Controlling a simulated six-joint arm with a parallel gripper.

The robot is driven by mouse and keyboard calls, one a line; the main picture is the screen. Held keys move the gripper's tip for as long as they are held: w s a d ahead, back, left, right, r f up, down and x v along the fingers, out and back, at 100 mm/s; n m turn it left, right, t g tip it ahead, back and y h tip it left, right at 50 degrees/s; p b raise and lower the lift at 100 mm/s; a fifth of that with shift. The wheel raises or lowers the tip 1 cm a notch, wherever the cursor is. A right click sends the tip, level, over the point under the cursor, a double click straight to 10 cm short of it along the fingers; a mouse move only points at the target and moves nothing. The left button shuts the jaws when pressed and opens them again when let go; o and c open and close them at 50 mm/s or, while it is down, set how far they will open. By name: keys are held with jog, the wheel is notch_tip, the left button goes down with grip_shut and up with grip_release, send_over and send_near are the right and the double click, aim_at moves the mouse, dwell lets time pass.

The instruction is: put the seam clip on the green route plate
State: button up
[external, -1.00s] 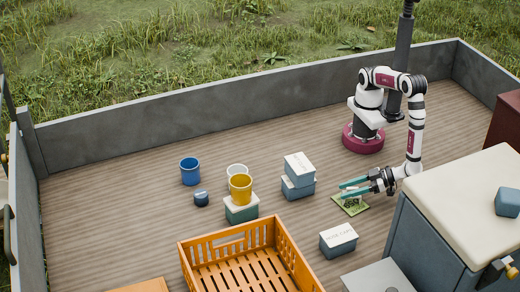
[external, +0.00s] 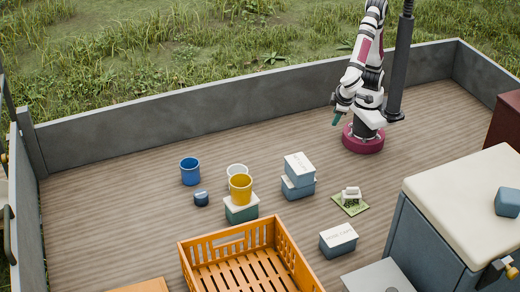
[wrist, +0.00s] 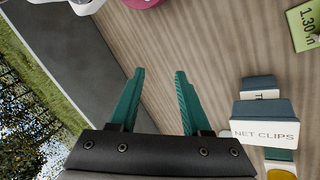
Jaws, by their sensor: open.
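The green route plate (external: 344,209) lies flat on the deck, right of the centre. A small white object, which appears to be the seam clip (external: 351,193), rests on top of the plate. The plate (wrist: 303,24) also shows at the top right of the wrist view, marked "1.30 m" and cut off by the frame edge. My gripper (external: 336,119) is raised near my base, well apart from the plate and clip. Its teal fingers (wrist: 159,73) are spread with nothing between them.
Stacked boxes (external: 299,178), one labelled "NET CLIPS" (wrist: 264,127) in the wrist view, stand left of the plate. Another box (external: 338,240) stands in front. An orange crate (external: 203,240), a yellow cup (external: 240,187) and a blue cup (external: 190,171) stand farther left. A grey wall (external: 200,103) runs behind.

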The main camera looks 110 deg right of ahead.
jog(key=s+d+r+t+y, duration=0.1)
jog(key=s+d+r+y, duration=0.1)
jog(key=s+y, duration=0.4)
jog(key=shift+d+r+n+y, duration=0.4)
jog(key=shift+d+y, duration=0.3)
jog(key=shift+d, duration=0.15)
